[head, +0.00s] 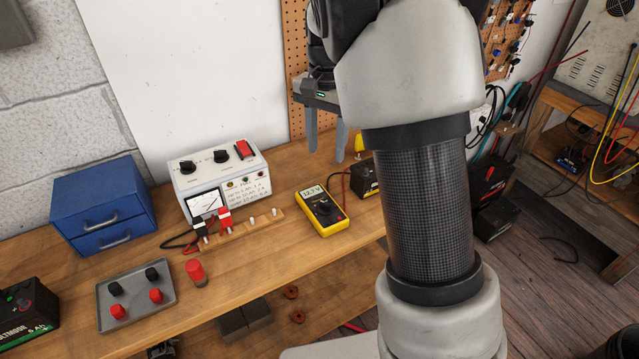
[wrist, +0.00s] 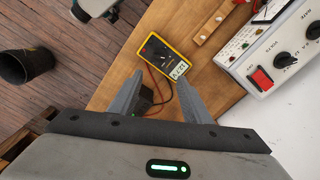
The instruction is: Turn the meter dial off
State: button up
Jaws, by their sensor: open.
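The yellow multimeter (head: 321,208) lies on the wooden bench, with a lit display and a dark round dial (head: 324,207) in its middle. The display appears to read 12.7 V. It also shows in the wrist view (wrist: 164,61), beyond my fingertips, with its display end toward me. My gripper (head: 326,143) hangs above the bench, behind the meter in the head view. In the wrist view my gripper (wrist: 160,80) has its two grey fingers spread apart with nothing held between them. The fingers do not touch the meter. The exact dial setting is too small to read.
A white bench tester (head: 220,170) with knobs and a red switch stands left of the meter. A black battery (head: 366,178) is right of it, wired to the meter. A blue drawer box (head: 103,205), grey tray (head: 137,293) and red cylinder (head: 195,271) are further left.

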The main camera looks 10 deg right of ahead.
aim_at(325, 203)
notch_tip(325, 203, down, 17)
jog(key=shift+s+r, duration=0.1)
dwell(0.3)
jog(key=c, duration=1.1)
jog(key=shift+o, duration=0.2)
jog(key=shift+n+b, duration=0.4)
jog(key=shift+b, duration=0.1)
jog(key=n+b, duration=0.1)
jog(key=n, duration=0.3)
jog(key=shift+d+n+b, duration=0.1)
jog(key=shift+n+b, duration=0.25)
jog(key=shift+n, duration=0.05)
jog(key=n+b, duration=0.1)
jog(key=n, duration=0.5)
jog(key=shift+r+n, duration=0.1)
jog(key=shift+n, duration=0.2)
